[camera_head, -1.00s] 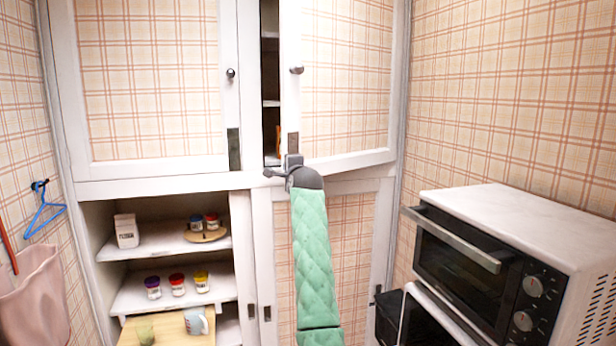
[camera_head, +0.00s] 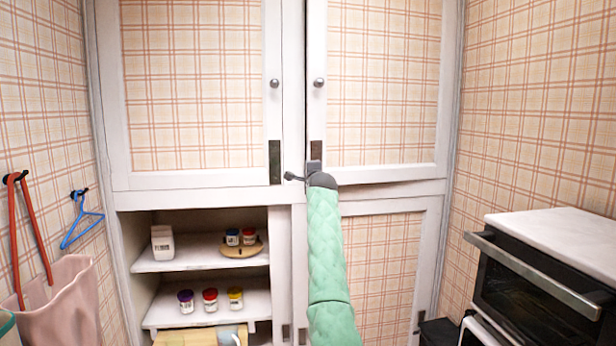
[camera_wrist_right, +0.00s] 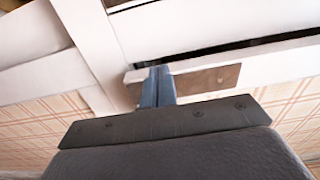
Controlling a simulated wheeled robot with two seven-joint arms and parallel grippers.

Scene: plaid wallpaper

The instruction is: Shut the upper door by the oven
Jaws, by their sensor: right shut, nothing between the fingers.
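The upper right door (camera_head: 384,90), white-framed with plaid panels and a round knob (camera_head: 319,82), is on the oven's side of the cupboard. It stands almost flush, with a thin dark gap along its bottom edge. My right gripper (camera_head: 314,166) is shut and empty, at the door's lower left corner by a dark metal plate (camera_head: 316,150). In the right wrist view its fingers (camera_wrist_right: 158,86) are at that metal plate (camera_wrist_right: 212,80), seemingly against it. The oven (camera_head: 550,275) is at the lower right. My left gripper is not in view.
The upper left door (camera_head: 195,90) is shut. Below it, an open compartment holds several small jars on shelves (camera_head: 205,303). A pink bag (camera_head: 68,300) and blue hanger (camera_head: 82,219) hang on the left wall. A lower right door (camera_head: 385,270) stands behind my arm.

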